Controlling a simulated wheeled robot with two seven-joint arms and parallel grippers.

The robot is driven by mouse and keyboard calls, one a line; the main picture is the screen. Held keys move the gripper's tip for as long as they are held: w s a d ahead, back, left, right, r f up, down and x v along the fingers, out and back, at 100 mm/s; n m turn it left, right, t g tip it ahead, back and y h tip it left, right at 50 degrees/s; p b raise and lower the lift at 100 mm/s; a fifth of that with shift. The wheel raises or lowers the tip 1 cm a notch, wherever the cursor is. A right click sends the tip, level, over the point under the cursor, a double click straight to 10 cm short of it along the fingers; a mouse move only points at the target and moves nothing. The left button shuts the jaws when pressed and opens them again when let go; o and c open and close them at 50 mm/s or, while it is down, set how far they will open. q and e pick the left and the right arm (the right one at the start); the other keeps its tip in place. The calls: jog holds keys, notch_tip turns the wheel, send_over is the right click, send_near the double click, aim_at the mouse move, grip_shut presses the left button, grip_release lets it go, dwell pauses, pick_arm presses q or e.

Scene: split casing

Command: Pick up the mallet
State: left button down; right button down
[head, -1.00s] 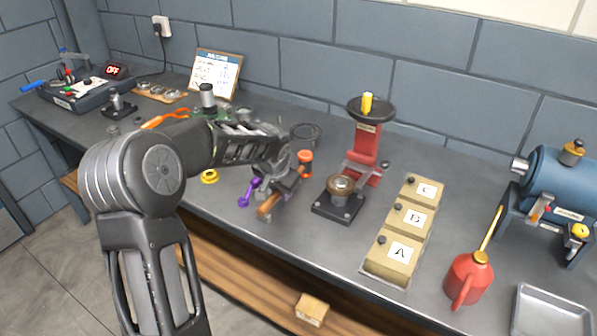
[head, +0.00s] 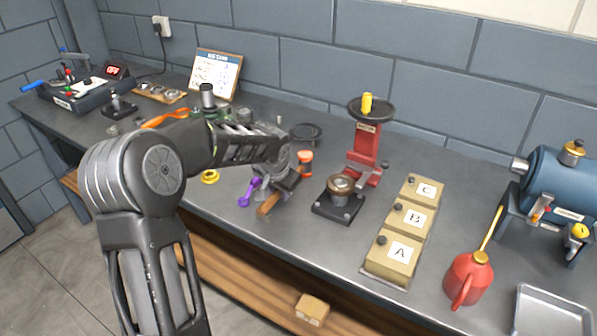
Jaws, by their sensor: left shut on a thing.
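The mallet shows as a brown wooden piece (head: 268,205) sticking out below my left gripper (head: 284,184), near the front of the bench. My left gripper is shut on it, and the fingers and wrist hide much of the mallet. I cannot tell whether it touches the bench. A red-orange and dark cylindrical thing (head: 305,158) shows just behind the gripper; I cannot tell if it belongs to the mallet. My right gripper is not in view.
A purple tool (head: 249,191) lies close left of the gripper, with a yellow ring (head: 210,177) further left. A black-based fixture (head: 338,205) stands to the right, before a red press (head: 365,145). Lettered boxes (head: 392,260) and a red oil can (head: 468,280) are further right.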

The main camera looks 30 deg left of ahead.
pick_arm(q)
jog(key=shift+w+r, duration=0.15)
jog(key=shift+r, duration=0.45)
notch_tip(320, 180, up, 9)
dwell(0.4)
dwell(0.5)
